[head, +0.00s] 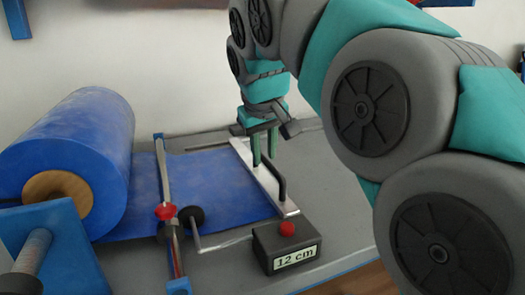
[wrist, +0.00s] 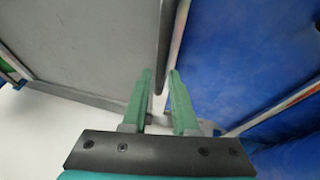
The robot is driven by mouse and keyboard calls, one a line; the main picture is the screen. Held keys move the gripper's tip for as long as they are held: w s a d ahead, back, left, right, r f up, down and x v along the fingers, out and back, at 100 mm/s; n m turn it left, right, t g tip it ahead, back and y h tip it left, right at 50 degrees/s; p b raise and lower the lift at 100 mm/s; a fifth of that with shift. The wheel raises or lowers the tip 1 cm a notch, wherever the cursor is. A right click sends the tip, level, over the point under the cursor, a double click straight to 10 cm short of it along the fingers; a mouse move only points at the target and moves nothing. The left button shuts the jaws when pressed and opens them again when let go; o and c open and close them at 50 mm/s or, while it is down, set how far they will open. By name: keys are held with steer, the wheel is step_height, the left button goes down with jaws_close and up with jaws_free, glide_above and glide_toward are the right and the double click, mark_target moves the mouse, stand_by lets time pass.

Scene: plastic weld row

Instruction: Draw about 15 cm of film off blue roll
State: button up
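The blue roll (head: 75,140) of film lies on its side at the left, with a brown core. A flat blue sheet (head: 215,185) runs from it across the grey bench to a pale clamp bar (head: 245,155) with a black handle (head: 281,185). My gripper (head: 264,160) points down at the far part of this handle. Its green fingers are apart. In the wrist view the handle (wrist: 163,45) lies in line with the gap between the fingertips (wrist: 160,75), and I see no clear contact. A grey box (head: 287,245) with a red button reads "12 cm".
A metal bar (head: 165,190) with a red knob (head: 166,212) crosses the film near the roll. A dark wheel (head: 191,217) on a thin arm reaches from the grey box. A blue bracket (head: 60,245) stands at the front left. Bare bench (head: 335,200) lies right of the clamp bar.

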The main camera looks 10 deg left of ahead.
steer(key=shift+o, duration=1.3)
steer(key=v, duration=0.8)
